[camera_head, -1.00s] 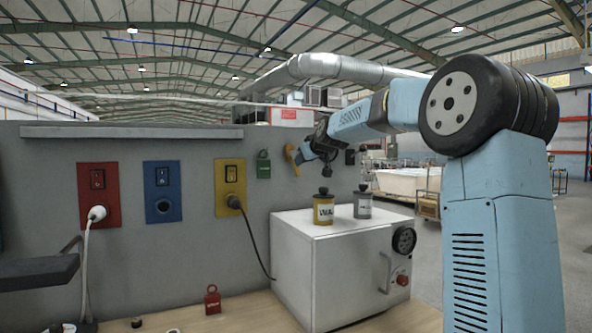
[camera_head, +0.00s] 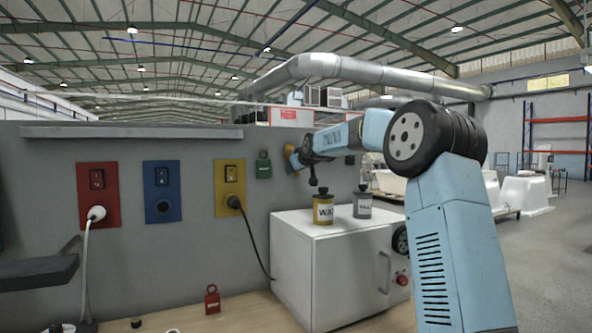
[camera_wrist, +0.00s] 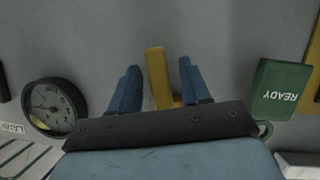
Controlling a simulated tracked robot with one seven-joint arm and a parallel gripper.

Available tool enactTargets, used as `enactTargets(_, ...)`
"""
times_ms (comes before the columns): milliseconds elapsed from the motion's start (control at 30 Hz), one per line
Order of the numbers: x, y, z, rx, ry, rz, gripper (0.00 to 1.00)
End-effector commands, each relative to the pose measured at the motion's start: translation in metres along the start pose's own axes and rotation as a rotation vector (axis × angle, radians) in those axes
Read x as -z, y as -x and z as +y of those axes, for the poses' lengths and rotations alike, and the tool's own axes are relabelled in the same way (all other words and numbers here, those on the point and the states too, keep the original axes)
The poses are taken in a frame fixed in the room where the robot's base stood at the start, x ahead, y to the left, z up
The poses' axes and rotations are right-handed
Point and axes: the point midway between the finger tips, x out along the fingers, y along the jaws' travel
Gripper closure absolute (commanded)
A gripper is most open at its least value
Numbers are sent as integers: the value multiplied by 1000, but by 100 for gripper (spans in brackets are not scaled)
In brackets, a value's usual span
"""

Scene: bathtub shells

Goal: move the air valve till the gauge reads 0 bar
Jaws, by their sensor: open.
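The yellow air valve handle (camera_wrist: 156,65) shows on the grey wall in the wrist view. It lies between the two blue fingers of my gripper (camera_wrist: 158,72), with a visible gap on each side. The fingers are open. A round black gauge (camera_wrist: 52,106) is left of the gripper; its face is small and dim, and I cannot read the needle surely. In the head view my gripper (camera_head: 298,161) is at the wall and covers most of the yellow handle (camera_head: 289,149).
A green READY tag (camera_wrist: 285,88) hangs to the right in the wrist view. Below the arm in the head view, a white cabinet (camera_head: 325,265) carries a yellow canister (camera_head: 323,209) and a grey canister (camera_head: 362,204). A red padlock (camera_head: 212,299) stands on the bench.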

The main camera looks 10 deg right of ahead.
Motion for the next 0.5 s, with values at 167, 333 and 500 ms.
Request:
enactTargets(167,0,-2,0,0,0,-1,53)
enactTargets(333,0,-2,0,0,0,-1,56)
enactTargets(500,0,-2,0,0,0,-1,72)
